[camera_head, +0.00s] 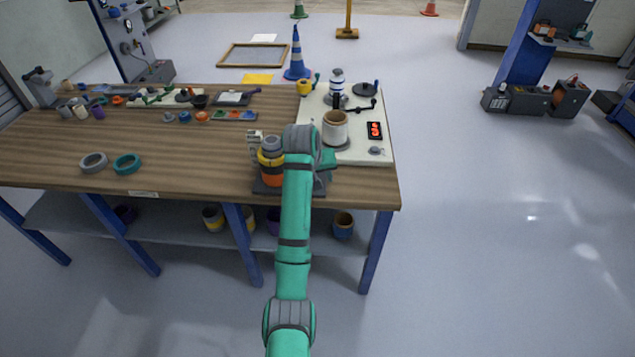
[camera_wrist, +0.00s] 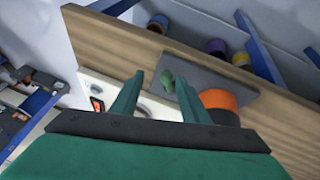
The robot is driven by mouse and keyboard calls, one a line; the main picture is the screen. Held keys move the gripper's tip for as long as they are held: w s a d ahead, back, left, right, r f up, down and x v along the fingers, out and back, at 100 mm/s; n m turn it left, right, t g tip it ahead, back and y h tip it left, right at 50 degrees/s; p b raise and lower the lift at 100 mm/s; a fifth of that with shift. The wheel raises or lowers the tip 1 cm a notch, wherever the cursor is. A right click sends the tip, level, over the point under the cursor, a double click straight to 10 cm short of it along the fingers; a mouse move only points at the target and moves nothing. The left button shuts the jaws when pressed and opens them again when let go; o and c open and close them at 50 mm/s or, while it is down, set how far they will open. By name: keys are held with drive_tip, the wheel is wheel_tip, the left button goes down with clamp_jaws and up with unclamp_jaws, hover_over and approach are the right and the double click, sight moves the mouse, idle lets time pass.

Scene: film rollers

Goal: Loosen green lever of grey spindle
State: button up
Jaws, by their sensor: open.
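A small green part (camera_wrist: 168,80), seemingly the lever, shows at the end of a dark grey plate (camera_wrist: 215,73) in the wrist view. It appears between the two green fingertips of my gripper (camera_wrist: 160,78). The fingers are apart, with nothing visibly held; I cannot tell whether either touches the green part. I cannot make out the grey spindle itself. An orange and yellow roller stack (camera_head: 270,174) with a grey top stands on the plate.
The orange roller (camera_wrist: 218,98) is close to my right finger.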

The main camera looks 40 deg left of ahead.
drive_tip(key=w+a+f, duration=0.1)
drive_tip(key=f, duration=0.1)
drive_tip(key=w+a+f, duration=0.1)
drive_tip(key=f, duration=0.1)
drive_tip(key=w+a+f, duration=0.1)
drive_tip(key=f, duration=0.2)
drive_tip(key=shift+w, duration=0.3)
idle(0.3)
clamp_jaws()
drive_tip(key=shift+a, duration=0.1)
